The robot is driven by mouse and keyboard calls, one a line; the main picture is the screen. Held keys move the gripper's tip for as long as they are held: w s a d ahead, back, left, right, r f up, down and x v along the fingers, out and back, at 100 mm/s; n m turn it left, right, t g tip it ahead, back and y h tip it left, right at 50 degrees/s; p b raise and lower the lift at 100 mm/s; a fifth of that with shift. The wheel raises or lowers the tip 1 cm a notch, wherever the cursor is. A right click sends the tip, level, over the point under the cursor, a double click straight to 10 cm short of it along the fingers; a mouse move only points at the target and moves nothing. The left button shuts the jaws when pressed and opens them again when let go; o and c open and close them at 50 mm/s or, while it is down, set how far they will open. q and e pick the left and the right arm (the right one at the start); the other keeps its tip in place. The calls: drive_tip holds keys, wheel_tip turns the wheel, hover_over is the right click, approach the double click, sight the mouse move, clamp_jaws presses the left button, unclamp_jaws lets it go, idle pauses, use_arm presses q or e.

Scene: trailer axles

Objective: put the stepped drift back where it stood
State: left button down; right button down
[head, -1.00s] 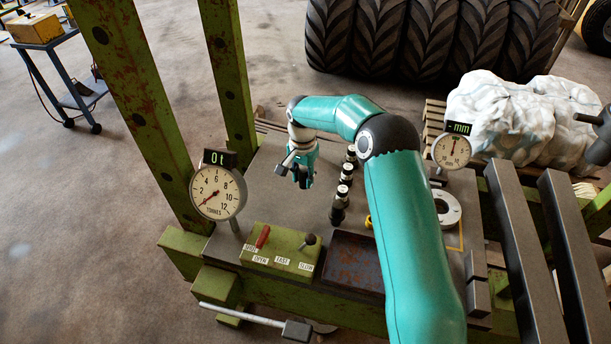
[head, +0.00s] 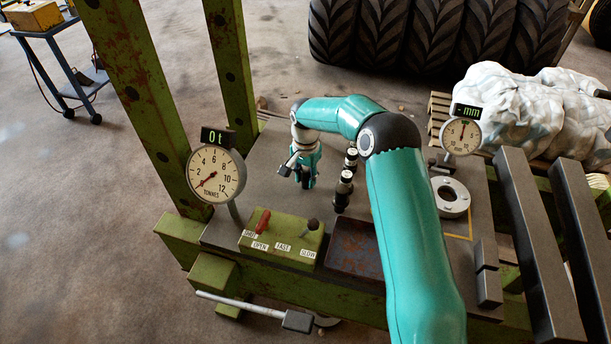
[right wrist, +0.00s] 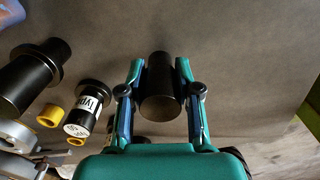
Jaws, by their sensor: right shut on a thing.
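My right gripper (head: 304,182) is over the left part of the steel bench top, behind the control box. In the right wrist view the right gripper (right wrist: 160,72) is shut on a plain dark cylinder (right wrist: 160,92), taken to be the stepped drift. It is gripped from both sides and its near end faces the camera. Its steps cannot be made out, and the gap between it and the bench top is unclear. In the head view the fingers mostly hide it. My left gripper is not in view.
Black stepped pieces (head: 343,188) stand in a row just right of the gripper; one is large and flanged (right wrist: 35,75), one labelled (right wrist: 92,105). Bare bench lies behind the gripper.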

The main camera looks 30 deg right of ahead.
drive_tip(key=shift+f, duration=0.15)
idle(0.8)
drive_tip(key=c, duration=0.7)
unclamp_jaws()
wheel_tip(320, 180, up, 12)
drive_tip(key=shift+f, duration=0.1)
